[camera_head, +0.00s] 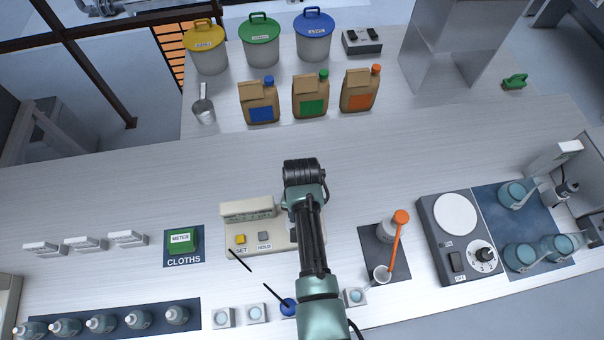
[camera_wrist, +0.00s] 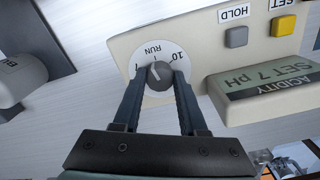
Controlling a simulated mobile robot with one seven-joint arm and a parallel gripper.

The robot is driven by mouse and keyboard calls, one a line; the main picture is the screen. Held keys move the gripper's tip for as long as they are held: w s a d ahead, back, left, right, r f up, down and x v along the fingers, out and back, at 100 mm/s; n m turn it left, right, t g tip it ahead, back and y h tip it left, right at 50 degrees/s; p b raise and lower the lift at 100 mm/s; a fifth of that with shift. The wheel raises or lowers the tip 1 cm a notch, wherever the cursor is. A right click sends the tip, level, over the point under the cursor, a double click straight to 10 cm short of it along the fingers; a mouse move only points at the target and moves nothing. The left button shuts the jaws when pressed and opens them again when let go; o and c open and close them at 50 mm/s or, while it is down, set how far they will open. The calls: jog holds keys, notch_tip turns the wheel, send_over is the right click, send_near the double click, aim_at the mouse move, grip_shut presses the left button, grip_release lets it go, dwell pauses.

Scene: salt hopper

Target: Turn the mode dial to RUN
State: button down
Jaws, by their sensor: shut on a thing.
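The mode dial (camera_wrist: 160,75) is a dark round knob on a white disc marked 7, RUN and 10, on the beige acidity meter (camera_wrist: 215,62). The upper side of the knob, with a small light mark, faces the RUN label; the exact pointer angle is hard to tell. My gripper (camera_wrist: 160,85) is shut on the knob, one finger on each side. The meter's display (camera_wrist: 270,85) reads SET 7 PH. In the head view the meter (camera_head: 250,243) stands mid-table, and my arm hides the dial and my fingertips.
HOLD (camera_head: 264,237) and SET (camera_head: 240,239) buttons sit left of my arm on the meter. A cup with an orange-handled tool (camera_head: 397,238) stands to the right, near a stirrer plate (camera_head: 455,215). Small pots line the front edge. Jugs (camera_head: 260,103) stand behind.

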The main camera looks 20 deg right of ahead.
jog(key=shift+m, duration=1.1)
jog(key=shift+w, duration=0.1)
jog(key=shift+c, duration=2.2)
grip_release()
jog(key=shift+r, duration=0.15)
notch_tip(320, 180, up, 13)
jog(key=b, duration=0.1)
jog(key=shift+b, duration=0.35)
